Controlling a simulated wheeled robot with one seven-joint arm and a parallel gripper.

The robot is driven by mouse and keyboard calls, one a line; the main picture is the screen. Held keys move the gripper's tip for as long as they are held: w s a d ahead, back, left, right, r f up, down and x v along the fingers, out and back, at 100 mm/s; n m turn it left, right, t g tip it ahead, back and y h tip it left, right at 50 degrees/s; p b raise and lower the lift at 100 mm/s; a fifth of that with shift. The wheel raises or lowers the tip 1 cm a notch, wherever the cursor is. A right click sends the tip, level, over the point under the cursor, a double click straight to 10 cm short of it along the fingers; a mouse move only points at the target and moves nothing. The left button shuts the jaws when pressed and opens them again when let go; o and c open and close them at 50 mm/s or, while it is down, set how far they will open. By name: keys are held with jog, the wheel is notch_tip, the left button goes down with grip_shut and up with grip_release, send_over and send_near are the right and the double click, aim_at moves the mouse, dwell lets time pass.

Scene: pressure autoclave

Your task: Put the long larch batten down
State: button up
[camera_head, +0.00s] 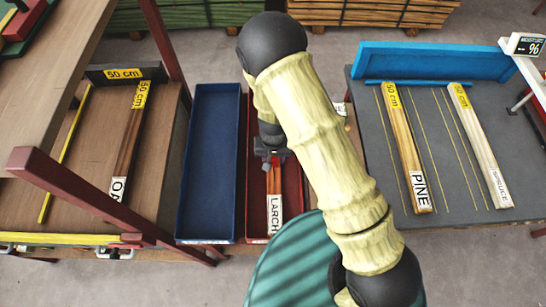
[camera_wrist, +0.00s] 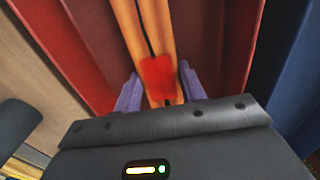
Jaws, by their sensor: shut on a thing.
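The long larch batten (camera_head: 275,216), with a white LARCH label at its near end, lies lengthwise in the red tray (camera_head: 292,205). My gripper (camera_head: 270,160) is low over the tray, partly hidden by my arm. In the wrist view my gripper (camera_wrist: 159,88) has its two purple-grey fingers on either side of the orange-brown larch batten (camera_wrist: 150,40), which has a dark line along it and a red patch between the fingers. The gripper is shut on the batten. The red tray floor (camera_wrist: 215,45) shows beside it. Whether the batten rests fully on the floor is unclear.
A blue tray (camera_head: 208,165) stands left of the red one. A batten marked OA (camera_head: 128,145) lies on the wooden table at left, behind a dark red frame post (camera_head: 85,195). Pine (camera_head: 408,150) and spruce (camera_head: 480,145) battens lie on the grey table at right.

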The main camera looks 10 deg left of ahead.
aim_at(274, 160)
jog(key=o, duration=1.2)
notch_tip(274, 160, up, 12)
jog(key=shift+r+p, duration=0.1)
jog(key=shift+p, duration=0.4)
jog(key=s+d+r+m+t, duration=0.1)
jog(key=d+r, duration=0.4)
jog(key=d, duration=0.3)
jog(key=s+d+r, duration=0.2)
jog(key=d+r, duration=0.3)
jog(key=d, duration=0.3)
jog(key=s+d+r+m+t, duration=0.1)
jog(key=d+r, duration=0.4)
jog(key=d, duration=0.4)
jog(key=shift+s+r+m+t, duration=0.15)
jog(key=shift+r+m+t, duration=0.15)
jog(key=shift+r, duration=0.05)
